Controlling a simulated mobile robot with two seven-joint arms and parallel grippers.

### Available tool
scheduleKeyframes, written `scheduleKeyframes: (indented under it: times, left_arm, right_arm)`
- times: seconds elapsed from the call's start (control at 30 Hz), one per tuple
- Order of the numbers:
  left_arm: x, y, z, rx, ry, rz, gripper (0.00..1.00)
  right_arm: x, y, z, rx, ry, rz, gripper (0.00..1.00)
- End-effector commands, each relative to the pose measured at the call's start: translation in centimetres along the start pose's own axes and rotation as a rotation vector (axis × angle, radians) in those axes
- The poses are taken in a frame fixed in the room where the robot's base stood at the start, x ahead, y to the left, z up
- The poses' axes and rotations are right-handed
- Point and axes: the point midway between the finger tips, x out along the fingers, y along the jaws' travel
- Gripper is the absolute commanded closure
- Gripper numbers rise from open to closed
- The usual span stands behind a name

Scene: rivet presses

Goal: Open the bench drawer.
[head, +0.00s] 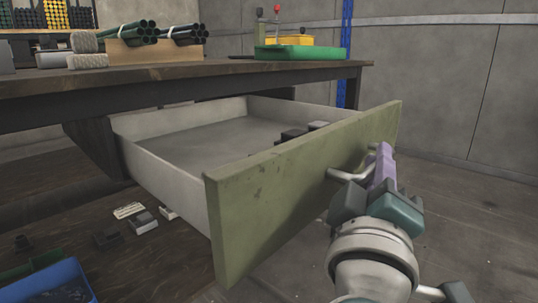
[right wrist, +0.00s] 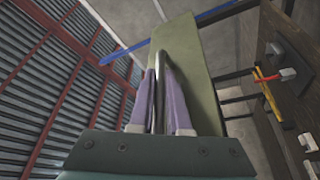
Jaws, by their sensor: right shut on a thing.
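The bench drawer (head: 275,195) has a worn green front and a grey metal box, and it stands well out from under the bench. Its green front also shows in the right wrist view (right wrist: 185,50). A metal bar handle (head: 345,176) is on the front. My right gripper (head: 381,160) is shut on the handle, its purple fingers on both sides of the bar (right wrist: 158,85) in the right wrist view. The fingers hide part of the handle. A few dark small items (head: 303,132) lie inside the drawer near its front. My left gripper is not in view.
The bench top (head: 200,75) carries bundled dark green tubes (head: 140,33), a green tray (head: 297,52) and a yellow bin (head: 290,40). A blue crate (head: 45,284) and several small parts (head: 143,222) lie below, left of the drawer. The floor at the right (head: 470,210) is clear.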

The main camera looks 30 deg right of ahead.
Motion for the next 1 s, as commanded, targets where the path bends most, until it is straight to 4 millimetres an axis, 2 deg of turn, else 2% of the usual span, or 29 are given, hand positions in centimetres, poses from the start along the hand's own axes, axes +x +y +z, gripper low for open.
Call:
scheduleKeyframes:
  times: [0.13, 0.17, 0.4, 0.73, 0.87, 1.0]
  left_arm:
    - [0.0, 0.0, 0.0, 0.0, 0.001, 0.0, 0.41]
    - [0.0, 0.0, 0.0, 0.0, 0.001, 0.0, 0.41]
    - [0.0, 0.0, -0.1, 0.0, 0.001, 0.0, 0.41]
    - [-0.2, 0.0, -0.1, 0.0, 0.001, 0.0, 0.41]
    - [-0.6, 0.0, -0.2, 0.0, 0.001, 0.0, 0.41]
    - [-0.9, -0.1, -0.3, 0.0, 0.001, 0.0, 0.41]
  right_arm:
    - [0.0, 0.0, -0.1, 0.0, 0.003, 0.0, 1.0]
    - [0.0, 0.0, -0.1, 0.0, 0.003, 0.0, 0.82]
    - [0.0, 0.0, 0.0, 0.001, 0.001, 0.0, 0.55]
    - [-0.6, 0.0, 0.0, 0.0, -0.001, -0.002, 0.55]
    - [-2.7, 0.0, -0.1, 0.001, -0.001, -0.006, 0.55]
    - [-5.7, 0.0, -0.1, -0.001, -0.001, -0.006, 0.55]
